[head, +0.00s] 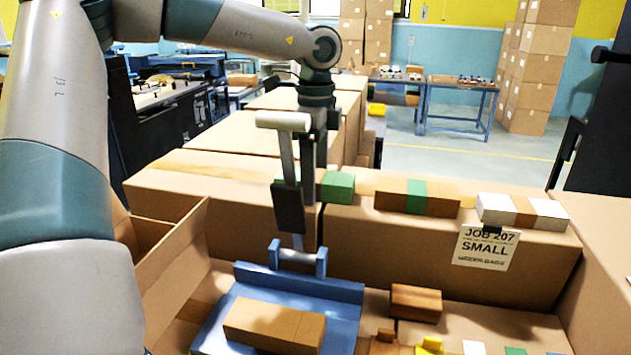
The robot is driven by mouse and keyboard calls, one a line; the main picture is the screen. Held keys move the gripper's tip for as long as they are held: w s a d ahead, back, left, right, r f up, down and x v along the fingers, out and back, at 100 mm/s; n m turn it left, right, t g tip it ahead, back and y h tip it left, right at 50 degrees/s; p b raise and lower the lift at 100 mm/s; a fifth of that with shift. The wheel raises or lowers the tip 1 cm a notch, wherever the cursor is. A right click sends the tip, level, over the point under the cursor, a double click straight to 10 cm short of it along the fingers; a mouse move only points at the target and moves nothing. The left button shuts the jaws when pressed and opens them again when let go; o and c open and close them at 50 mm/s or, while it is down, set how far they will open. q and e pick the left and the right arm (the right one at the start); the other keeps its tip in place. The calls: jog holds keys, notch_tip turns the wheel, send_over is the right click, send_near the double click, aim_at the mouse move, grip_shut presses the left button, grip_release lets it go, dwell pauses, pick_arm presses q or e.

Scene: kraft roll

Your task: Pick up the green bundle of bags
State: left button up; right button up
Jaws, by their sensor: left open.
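The green bundle of bags (338,187) lies on the cardboard ledge just left of the picture's middle. Its right end shows plainly, and a little green shows further left. The part between is hidden behind my left gripper and a lever. My left gripper (309,178) points down at the bundle's middle, with its dark fingers open. The lever hides part of the fingers, so I cannot tell whether they touch the bundle. My right gripper is out of view.
The lever (288,208) with its beige crossbar rises from a blue stand (297,284) close in front of my gripper. A brown bundle with a green band (417,197) and a white bundle (497,207) lie to the right. A "SMALL" sign (485,249) hangs below.

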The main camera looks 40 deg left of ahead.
aim_at(318, 176)
pick_arm(q)
jog(key=c, duration=1.2)
jog(key=shift+r, duration=0.1)
jog(key=shift+c, duration=0.2)
jog(key=shift+r+b, duration=0.75)
jog(key=shift+b, duration=0.05)
jog(key=shift+d+r+b, duration=0.25)
jog(key=shift+r+b, duration=0.55)
jog(key=shift+r, duration=0.4)
jog(key=s+d+r+b, duration=0.1)
jog(key=d+r+b, duration=0.2)
jog(key=d+r, duration=0.4)
jog(key=shift+d+b, duration=0.4)
jog(key=shift+d, duration=1.7)
jog(key=shift+a, duration=0.1)
